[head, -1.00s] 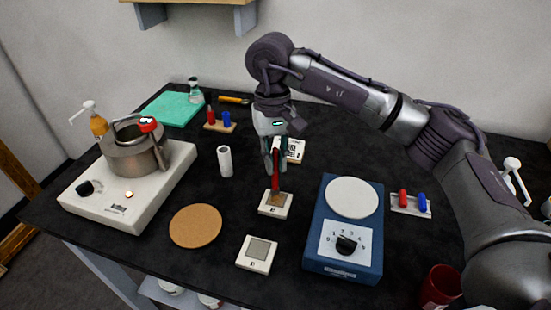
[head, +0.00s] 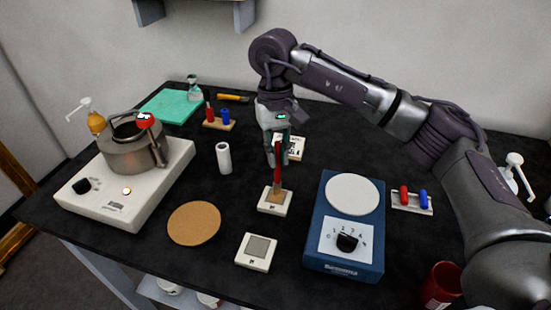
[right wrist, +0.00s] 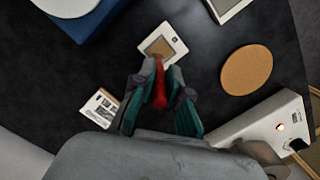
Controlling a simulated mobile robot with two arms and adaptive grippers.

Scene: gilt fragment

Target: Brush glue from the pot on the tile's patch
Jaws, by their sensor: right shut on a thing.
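My right gripper (head: 277,153) is shut on a red-handled brush (head: 278,172), which it holds nearly upright with the bristles down. The bristles are over a white tile (head: 266,208) with a tan square patch, in the middle of the table. Whether they touch the patch I cannot tell. In the right wrist view the brush (right wrist: 160,90) is between the fingers and its tip overlaps the edge of the patch on the tile (right wrist: 176,54). A metal pot (head: 133,155) stands on a white heating plate (head: 130,210) at the left; its contents are hidden. My left gripper is not in view.
A second tile (head: 257,247) with a grey patch lies in front. A cork disc (head: 194,223) lies left of it. A blue hotplate (head: 345,262) stands close on the right. A white cylinder (head: 224,158) stands left of the gripper, and a labelled card (head: 296,148) lies behind it.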

